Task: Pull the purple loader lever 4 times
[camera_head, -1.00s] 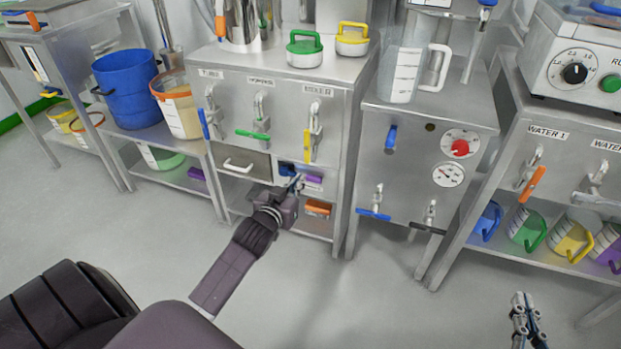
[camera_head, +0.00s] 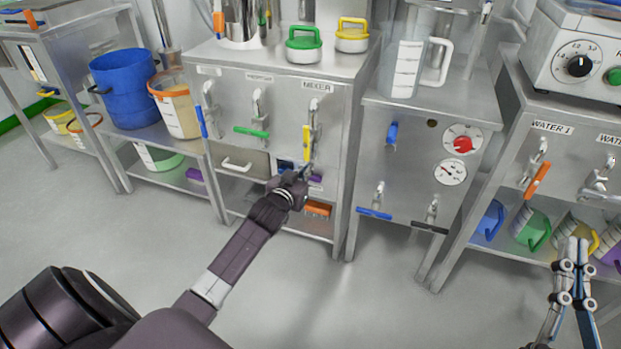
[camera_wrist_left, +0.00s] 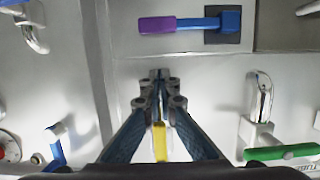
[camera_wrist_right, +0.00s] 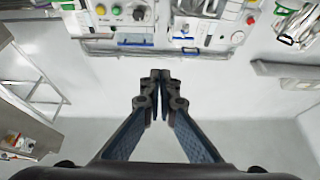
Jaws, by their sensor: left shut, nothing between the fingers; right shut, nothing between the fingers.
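The loader lever has a purple grip (camera_wrist_left: 157,25) on a blue arm, and its blue pivot block (camera_wrist_left: 230,20) sits at a dark square in the panel. In the head view only a bit of the purple grip (camera_head: 315,179) shows, low on the mixer cabinet beside my left gripper (camera_head: 305,171). In the left wrist view the shut, empty fingertips (camera_wrist_left: 158,76) show below the lever in the picture, apart from it. My right gripper (camera_head: 572,245) is shut and empty, far to the right; it also shows in the right wrist view (camera_wrist_right: 160,76).
A yellow handle (camera_head: 306,143) and a green handle (camera_head: 251,132) stick out from the cabinet near the left gripper. An orange object (camera_head: 317,209) lies on the shelf below. A cabinet with a gauge (camera_head: 450,172) stands to the right. The floor in front is clear.

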